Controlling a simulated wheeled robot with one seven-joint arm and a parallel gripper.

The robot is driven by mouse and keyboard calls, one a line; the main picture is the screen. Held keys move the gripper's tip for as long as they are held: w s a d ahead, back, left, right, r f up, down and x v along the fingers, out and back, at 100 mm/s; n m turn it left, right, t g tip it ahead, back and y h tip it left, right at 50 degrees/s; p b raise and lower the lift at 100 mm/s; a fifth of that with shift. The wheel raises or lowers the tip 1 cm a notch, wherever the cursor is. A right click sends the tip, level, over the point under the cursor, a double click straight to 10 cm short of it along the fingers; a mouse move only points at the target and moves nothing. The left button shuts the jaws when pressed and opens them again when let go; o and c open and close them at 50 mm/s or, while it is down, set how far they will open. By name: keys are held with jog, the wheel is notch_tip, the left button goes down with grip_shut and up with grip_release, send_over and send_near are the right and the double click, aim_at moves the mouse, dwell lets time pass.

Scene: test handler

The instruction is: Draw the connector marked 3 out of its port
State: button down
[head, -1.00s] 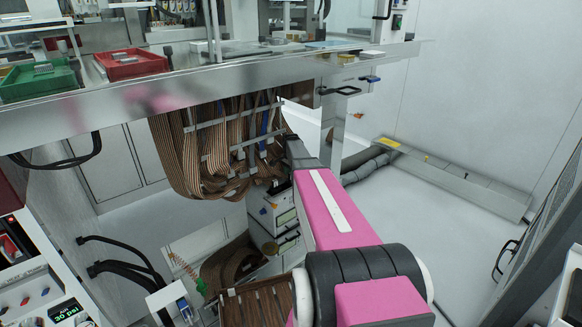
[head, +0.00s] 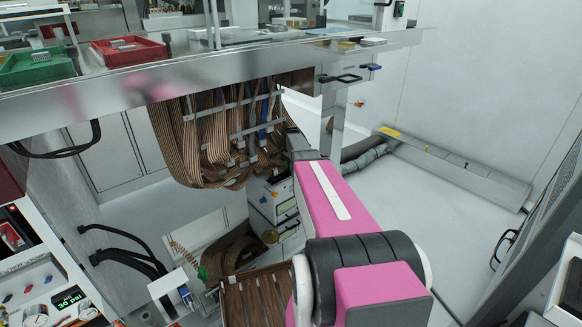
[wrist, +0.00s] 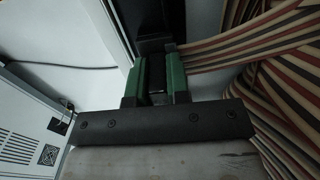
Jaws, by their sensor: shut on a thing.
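In the wrist view my gripper (wrist: 156,85) has its two green fingers on either side of a dark connector (wrist: 157,74), shut on it. No number on the connector can be read. A striped ribbon cable (wrist: 232,50) runs off to the right from just beyond the fingertips. Whether the connector sits in its port cannot be told, as the fingers and the dark panel hide it. In the head view my pink arm reaches under the bench toward the hanging ribbon cables, and my gripper is hidden there.
Many striped ribbon cables (head: 215,140) hang under the steel bench (head: 250,75). A red tray (head: 130,50) and a green tray (head: 38,68) stand on top. A grey duct (head: 365,160) runs along the floor. Open floor lies at the right.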

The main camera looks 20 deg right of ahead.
jog(key=shift+r, duration=0.75)
dwell(0.7)
jog(key=shift+r, duration=0.75)
